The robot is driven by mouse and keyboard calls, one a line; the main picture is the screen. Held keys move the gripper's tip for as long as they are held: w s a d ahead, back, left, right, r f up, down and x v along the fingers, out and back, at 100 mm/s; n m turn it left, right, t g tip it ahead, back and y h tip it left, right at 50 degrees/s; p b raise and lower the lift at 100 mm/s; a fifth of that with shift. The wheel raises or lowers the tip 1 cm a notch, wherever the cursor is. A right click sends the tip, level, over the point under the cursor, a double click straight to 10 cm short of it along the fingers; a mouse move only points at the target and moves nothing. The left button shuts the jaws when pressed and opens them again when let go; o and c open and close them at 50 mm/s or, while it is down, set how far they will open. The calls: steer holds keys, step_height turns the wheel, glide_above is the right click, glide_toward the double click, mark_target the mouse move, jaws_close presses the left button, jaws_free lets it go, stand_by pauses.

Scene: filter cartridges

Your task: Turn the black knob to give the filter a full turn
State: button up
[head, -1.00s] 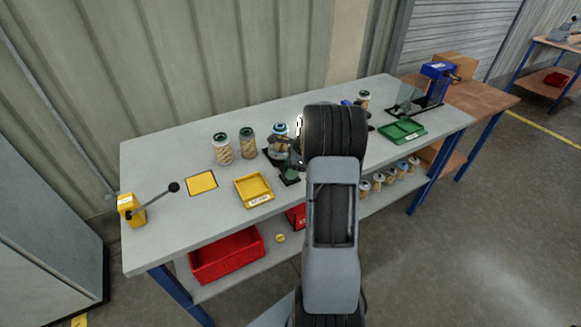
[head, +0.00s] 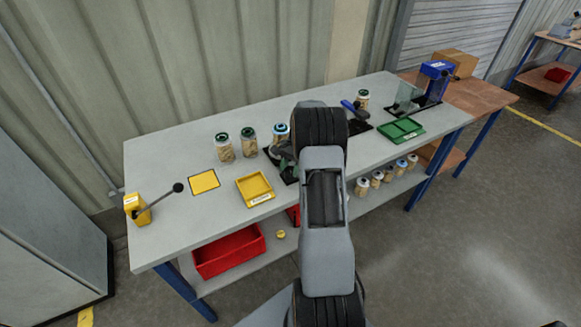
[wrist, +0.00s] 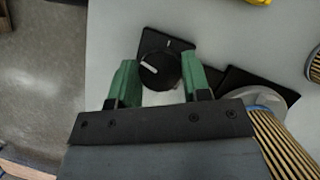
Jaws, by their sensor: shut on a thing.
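The black knob (wrist: 158,76) stands on a black plate (wrist: 176,44) in the wrist view. A white mark on the knob points to the left, and a short white tick shows on the plate. My gripper (wrist: 160,68) has its green fingers on both sides of the knob and is shut on it. A pleated filter (wrist: 284,140) stands beside the knob at the right edge of the wrist view. In the head view the blue-topped filter (head: 281,131) shows behind my arm, which hides the knob.
Two green-capped cartridges (head: 224,148) stand left of the filter. A yellow tray (head: 255,188), a yellow pad (head: 204,181) and a lever box (head: 137,208) lie further left on the bench. A green tray (head: 401,131) lies to the right. A red bin (head: 228,252) is on the lower shelf.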

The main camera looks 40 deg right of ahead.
steer(key=n+g, duration=0.1)
steer(key=n, duration=0.2)
steer(key=n+h, duration=0.1)
steer(key=n, duration=0.1)
steer(key=shift+w+n+g+h, duration=0.1)
steer(key=shift+n+g+h, duration=0.2)
steer(key=shift+n+g, duration=0.1)
steer(key=n+h, duration=0.1)
steer(key=n, duration=0.4)
steer(key=shift+a+g+h, duration=0.15)
steer(key=shift+g+h, duration=0.25)
steer(key=n+h, duration=0.1)
steer(key=n, duration=0.2)
steer(key=n+h, duration=0.1)
steer(key=n, duration=0.1)
steer(key=shift+a+n, duration=0.1)
steer(key=shift+n, duration=0.3)
steer(key=shift+n+t+h, duration=0.3)
steer(key=shift+n+h, duration=0.5)
steer(key=shift+n, duration=1.5)
steer(key=o, duration=0.9)
steer(key=shift+r, duration=0.1)
steer(key=v, duration=1.3)
steer(key=shift+w+a+r, duration=0.1)
steer(key=shift+a+r, duration=0.1)
steer(key=shift+r, duration=0.15)
